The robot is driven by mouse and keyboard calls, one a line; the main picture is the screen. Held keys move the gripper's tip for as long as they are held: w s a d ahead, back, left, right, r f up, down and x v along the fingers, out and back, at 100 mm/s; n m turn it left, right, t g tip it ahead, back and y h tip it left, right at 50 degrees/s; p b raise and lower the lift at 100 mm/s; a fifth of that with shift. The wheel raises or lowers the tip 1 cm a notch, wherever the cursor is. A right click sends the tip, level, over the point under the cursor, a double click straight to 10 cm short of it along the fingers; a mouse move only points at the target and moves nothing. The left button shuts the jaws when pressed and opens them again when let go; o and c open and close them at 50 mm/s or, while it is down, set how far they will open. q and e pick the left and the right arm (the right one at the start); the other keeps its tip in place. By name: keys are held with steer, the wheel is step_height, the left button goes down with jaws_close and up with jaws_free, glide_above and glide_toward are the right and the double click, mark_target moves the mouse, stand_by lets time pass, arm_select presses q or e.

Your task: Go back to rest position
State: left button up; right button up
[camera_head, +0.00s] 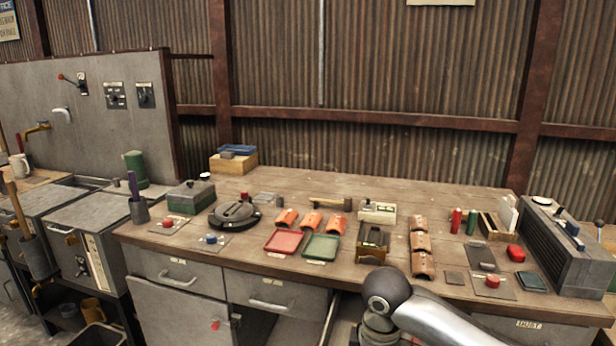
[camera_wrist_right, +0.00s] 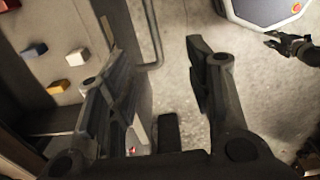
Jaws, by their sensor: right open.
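My right gripper (camera_wrist_right: 153,60) is open in the right wrist view. Its two dark fingers stand wide apart with nothing between them, over bare concrete floor. In the head view my right arm comes in at the lower right, in front of the workbench (camera_head: 330,190), and its gripper is not visible there. A small dark gripper at the right edge of the right wrist view looks like my left gripper (camera_wrist_right: 290,46); its jaws are too small to read. No left arm shows in the head view.
The bench holds a red tray (camera_head: 284,241), a green tray (camera_head: 321,247), orange curved pieces (camera_head: 311,221) and a grey ribbed unit (camera_head: 565,250). Drawers (camera_head: 268,293) line its front. In the wrist view a drawer or shelf with coloured blocks (camera_wrist_right: 35,50) lies left of the fingers.

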steer(key=s+a+f+m+t+y, duration=0.2)
steer(key=s+a+f+m+y, duration=0.3)
steer(key=s+f, duration=0.45)
steer(key=s+d+f+m+t+h, duration=0.1)
steer(key=s+d+f+m+h, duration=0.1)
steer(key=s+d+m, duration=0.35)
steer(key=s+d+f+m+t+h, duration=0.1)
steer(key=s+d+f+m+h, duration=0.15)
steer(key=s+d, duration=0.6)
step_height(320, 180, down, 26)
steer(key=s+f+g, duration=0.1)
steer(key=s+g, duration=0.1)
arm_select(q)
steer(key=shift+s+f, duration=0.1)
steer(key=shift+s, duration=0.5)
arm_select(e)
steer(key=s+d+f+g, duration=0.1)
steer(key=s+d+f, duration=0.1)
steer(key=s+f, duration=1.2)
steer(key=shift+s+d+f+n, duration=0.2)
steer(key=shift+s+d+n, duration=0.15)
steer(key=shift+s, duration=0.55)
